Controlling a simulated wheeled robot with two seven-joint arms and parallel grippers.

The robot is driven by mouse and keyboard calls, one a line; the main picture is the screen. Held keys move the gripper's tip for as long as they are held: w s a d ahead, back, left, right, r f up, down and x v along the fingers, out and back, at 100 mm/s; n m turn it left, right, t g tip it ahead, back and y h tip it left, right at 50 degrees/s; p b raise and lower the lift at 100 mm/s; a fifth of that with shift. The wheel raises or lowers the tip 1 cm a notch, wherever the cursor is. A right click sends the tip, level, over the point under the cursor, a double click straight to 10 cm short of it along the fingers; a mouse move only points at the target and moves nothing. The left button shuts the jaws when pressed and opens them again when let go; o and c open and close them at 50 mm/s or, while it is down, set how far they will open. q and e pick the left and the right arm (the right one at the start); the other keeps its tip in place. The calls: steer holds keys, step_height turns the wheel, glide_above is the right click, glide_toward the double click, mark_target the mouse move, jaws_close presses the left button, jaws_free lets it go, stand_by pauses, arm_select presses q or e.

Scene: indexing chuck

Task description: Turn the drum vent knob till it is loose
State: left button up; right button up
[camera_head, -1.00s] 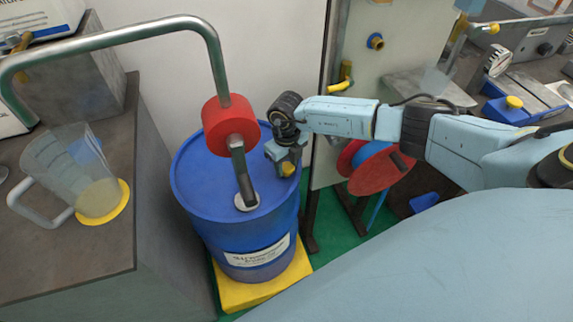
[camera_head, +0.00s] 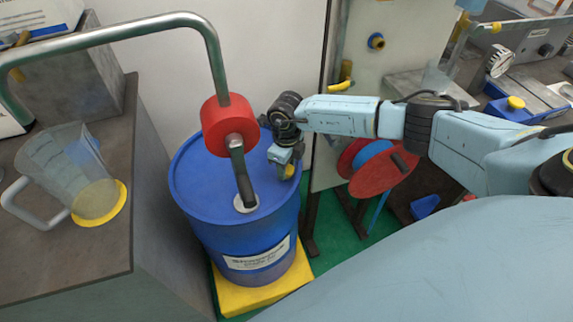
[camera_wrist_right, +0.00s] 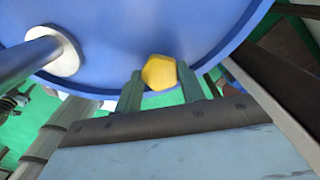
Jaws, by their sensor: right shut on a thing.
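The blue drum (camera_head: 200,190) stands upright in the middle of the head view. Its yellow vent knob (camera_wrist_right: 160,72) is on the drum top near the rim and shows between the two fingers of my right gripper (camera_wrist_right: 160,88) in the wrist view. My right gripper (camera_head: 284,168) is shut on the knob, with a finger on either side of it. In the head view the knob (camera_head: 288,172) is partly hidden by the gripper. My left gripper is not in view.
A red pump body (camera_head: 228,124) with a bent grey pipe rises from the drum top, left of my right gripper. The drum stands on a yellow base (camera_head: 262,290). A clear jug (camera_head: 72,170) is on the left bench. Red reel discs (camera_head: 385,175) stand right of the drum.

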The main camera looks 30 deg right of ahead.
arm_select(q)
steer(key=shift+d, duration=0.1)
arm_select(e)
steer(key=o, duration=1)
steer(key=shift+c, duration=0.2)
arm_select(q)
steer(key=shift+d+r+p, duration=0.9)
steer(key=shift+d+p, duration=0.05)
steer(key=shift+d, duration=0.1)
arm_select(e)
step_height(320, 180, up, 14)
steer(key=shift+f, duration=0.25)
